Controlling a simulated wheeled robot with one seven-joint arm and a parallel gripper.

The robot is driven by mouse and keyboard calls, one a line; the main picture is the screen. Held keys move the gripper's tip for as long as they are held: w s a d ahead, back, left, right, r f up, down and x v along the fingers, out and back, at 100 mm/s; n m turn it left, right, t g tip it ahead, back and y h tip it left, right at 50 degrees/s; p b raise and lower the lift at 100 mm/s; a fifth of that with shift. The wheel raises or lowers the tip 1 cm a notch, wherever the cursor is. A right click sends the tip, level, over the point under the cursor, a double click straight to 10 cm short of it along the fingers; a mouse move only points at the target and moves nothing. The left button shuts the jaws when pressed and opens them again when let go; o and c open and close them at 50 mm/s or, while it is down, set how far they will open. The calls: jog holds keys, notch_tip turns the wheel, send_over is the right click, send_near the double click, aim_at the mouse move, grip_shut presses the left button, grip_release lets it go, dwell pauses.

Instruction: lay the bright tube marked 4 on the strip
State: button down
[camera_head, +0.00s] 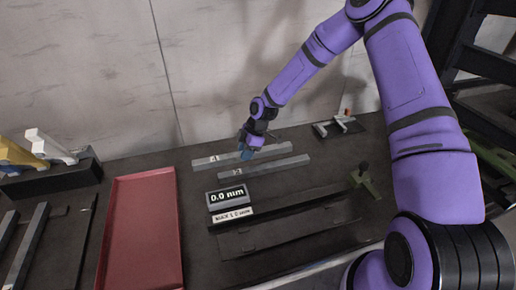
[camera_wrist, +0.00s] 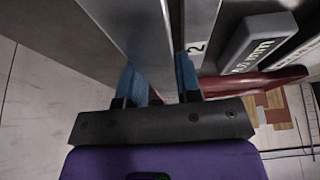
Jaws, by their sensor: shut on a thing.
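The bright grey tube marked 4 (camera_head: 220,159) lies along the back of the dark table in the head view. My gripper (camera_head: 248,148) is over its middle, shut on it. In the wrist view the tube (camera_wrist: 150,40) passes between the two blue fingers of my gripper (camera_wrist: 158,82). A second grey tube (camera_head: 280,166) lies parallel in front of it; its label looks like a 2 in the wrist view (camera_wrist: 197,47). A long dark strip (camera_head: 290,222) lies nearer the front, and I cannot tell for sure that it is the task's strip.
A display reading 0.0 mm (camera_head: 227,197) stands before the tubes. A red tray (camera_head: 143,230) lies left, with dark bars (camera_head: 25,245) beyond it. A black block (camera_head: 60,180) holds white and yellow pieces. A green clamp (camera_head: 366,180) stands right.

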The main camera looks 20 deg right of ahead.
jog(key=w+d, duration=0.3)
jog(key=d, duration=0.1)
jog(key=w+d, duration=0.2)
jog(key=shift+w+d+f, duration=0.2)
jog(key=shift+w+f, duration=0.1)
jog(key=shift+f, duration=0.05)
jog(key=shift+w+d+f, duration=0.15)
jog(key=shift+f, duration=1.65)
jog(key=shift+f, duration=0.1)
jog(key=c, duration=0.8)
grip_release()
